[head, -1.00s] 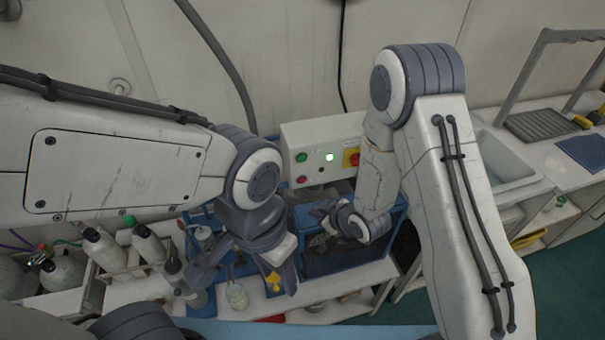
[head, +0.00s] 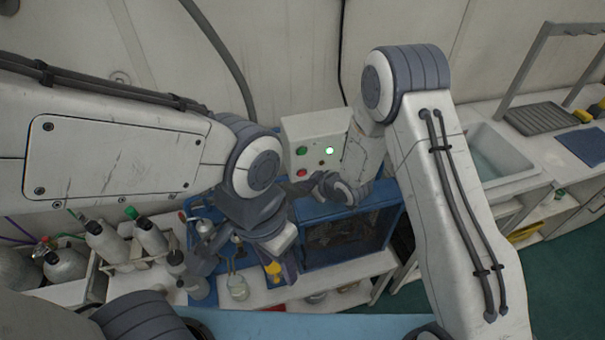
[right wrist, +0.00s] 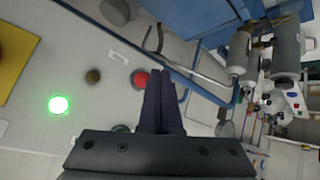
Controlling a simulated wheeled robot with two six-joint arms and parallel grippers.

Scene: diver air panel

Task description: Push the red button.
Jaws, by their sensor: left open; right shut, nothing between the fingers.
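The red button (head: 302,172) is on the lower left of the pale control box (head: 303,130). In the right wrist view the red button (right wrist: 139,78) shows just left of the fingertips. My right gripper (head: 288,186) is shut and empty, with its tips close below the button in the head view. It also shows in the right wrist view (right wrist: 161,74). I cannot tell whether the tips touch the button or the panel. My left gripper (head: 246,272) is open, lower down in front of the bench, with no contact with the box visible.
The panel also has a green button (head: 301,150), a lit green lamp (head: 329,151) and a dark knob (right wrist: 92,76). A yellow plate (right wrist: 14,55) shows in the wrist view. A blue case (head: 350,205) stands below the box. Grey cylinders (head: 104,240) stand at left.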

